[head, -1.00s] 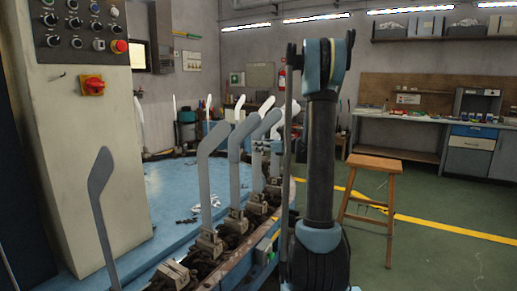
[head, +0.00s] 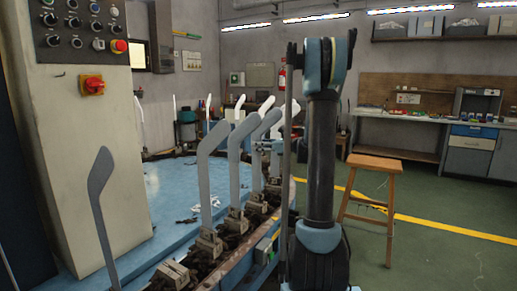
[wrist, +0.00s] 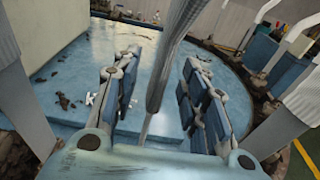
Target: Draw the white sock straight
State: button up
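My gripper (wrist: 160,100) is open in the wrist view, its blue-padded fingers spread to both sides of an upright grey form seen edge-on (wrist: 172,50). A gap shows between each finger and the form. A darker ribbed band (wrist: 155,92) is on the form's lower part; I cannot tell whether this is the white sock. In the head view, my gripper (head: 265,146) is small and partly hidden among the row of forms, beside my arm.
Grey leg-shaped forms, including the nearest in the row (head: 206,180), stand close together on clamps. A single form (head: 100,210) stands at front left by the control cabinet (head: 80,150). The blue platform (head: 170,190) is mostly bare. A wooden stool (head: 374,163) stands right.

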jog(key=shift+f+v, duration=0.5)
jog(key=shift+v, duration=3.5)
jog(key=s+a+f+n+g+h, duration=0.2)
jog(key=s+a+n, duration=0.15)
jog(key=s, duration=0.45)
jog(key=s+a+f+n+g+h, duration=0.2)
jog(key=s+n, duration=0.3)
jog(key=s, duration=0.3)
jog(key=s+a+f+n+g+h, duration=0.1)
jog(key=s+a+f+n+h, duration=0.1)
jog(key=s+n, duration=0.45)
jog(key=s+d+f+n+g+h, duration=0.1)
jog(key=s+d+f+n+h, duration=0.2)
jog(key=s, duration=0.8)
jog(key=s+d+f+n+g+h, duration=0.1)
jog(key=s+d+f+n+h, duration=0.3)
jog(key=s, duration=0.7)
notch_tip(320, 180, down, 4)
jog(key=d+n, duration=0.2)
jog(key=n, duration=0.1)
jog(key=shift+s+f+g, duration=0.15)
jog(key=shift+f+g, duration=0.1)
jog(key=shift+g, duration=0.05)
jog(key=shift+w+f, duration=0.2)
jog(key=shift+w, duration=0.25)
